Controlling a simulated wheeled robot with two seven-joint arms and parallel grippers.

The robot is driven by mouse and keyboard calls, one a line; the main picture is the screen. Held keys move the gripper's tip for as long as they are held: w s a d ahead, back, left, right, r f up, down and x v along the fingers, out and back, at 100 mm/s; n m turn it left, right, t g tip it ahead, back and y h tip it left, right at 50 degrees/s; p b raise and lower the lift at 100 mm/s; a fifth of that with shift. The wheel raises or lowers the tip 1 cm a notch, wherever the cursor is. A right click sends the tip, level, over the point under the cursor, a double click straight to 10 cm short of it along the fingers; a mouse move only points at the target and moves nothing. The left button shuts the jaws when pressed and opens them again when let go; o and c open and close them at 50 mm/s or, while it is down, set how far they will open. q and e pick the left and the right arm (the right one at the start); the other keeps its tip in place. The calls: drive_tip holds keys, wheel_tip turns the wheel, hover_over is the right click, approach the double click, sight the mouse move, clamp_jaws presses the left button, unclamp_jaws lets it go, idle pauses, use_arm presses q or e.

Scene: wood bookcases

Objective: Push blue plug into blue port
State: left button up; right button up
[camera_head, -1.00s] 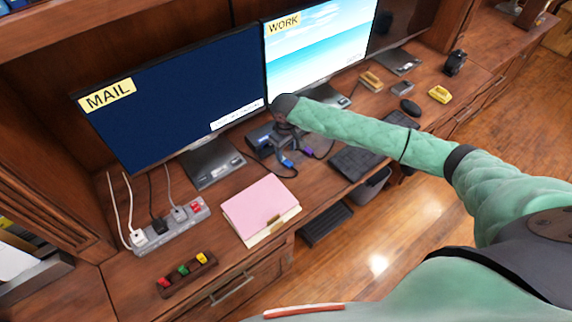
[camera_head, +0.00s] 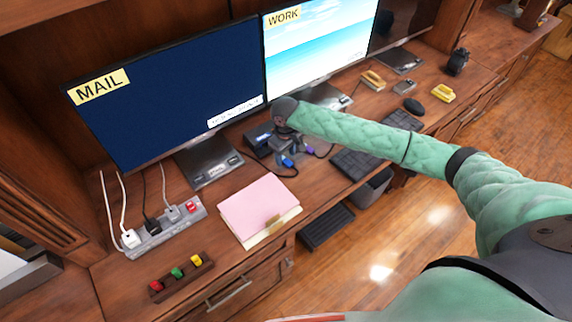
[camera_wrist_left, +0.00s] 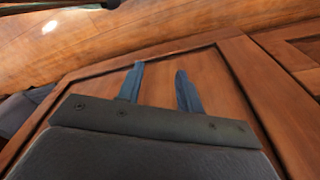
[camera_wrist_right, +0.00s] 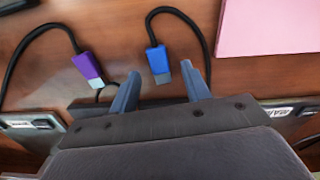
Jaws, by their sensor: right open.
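The blue plug (camera_head: 287,161) lies on the desk on a black cable, in front of a dark box (camera_head: 258,139). In the right wrist view the blue plug (camera_wrist_right: 157,61) points its metal end towards my right gripper (camera_wrist_right: 161,72). That gripper is open, its fingertips on either side of the metal end; I cannot tell whether they touch it. In the head view my right gripper (camera_head: 286,154) hangs over the plug and partly covers the box. The blue port cannot be made out. My left gripper (camera_wrist_left: 160,68) is open and empty in the left wrist view, near brown wood panels.
A purple plug (camera_wrist_right: 87,67) lies to the left of the blue one. A pink folder (camera_head: 258,205) lies near the desk's front edge. The power strip (camera_head: 165,228), monitors (camera_head: 170,85) and keyboard (camera_head: 355,161) stand around. Bare desk shows left of the folder.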

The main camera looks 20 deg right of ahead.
use_arm(q)
drive_tip(key=shift+w+d+r+b, duration=0.1)
drive_tip(key=shift+d+r+b, duration=0.1)
drive_tip(key=shift+r, duration=0.45)
drive_tip(key=shift+w+d+r+b, duration=0.15)
drive_tip(key=shift+r, duration=0.45)
drive_tip(key=shift+w+d+r+b, duration=0.1)
drive_tip(key=shift+d+r+b, duration=0.1)
drive_tip(key=shift+r, duration=0.45)
use_arm(e)
drive_tip(key=shift+f, duration=0.65)
clamp_jaws()
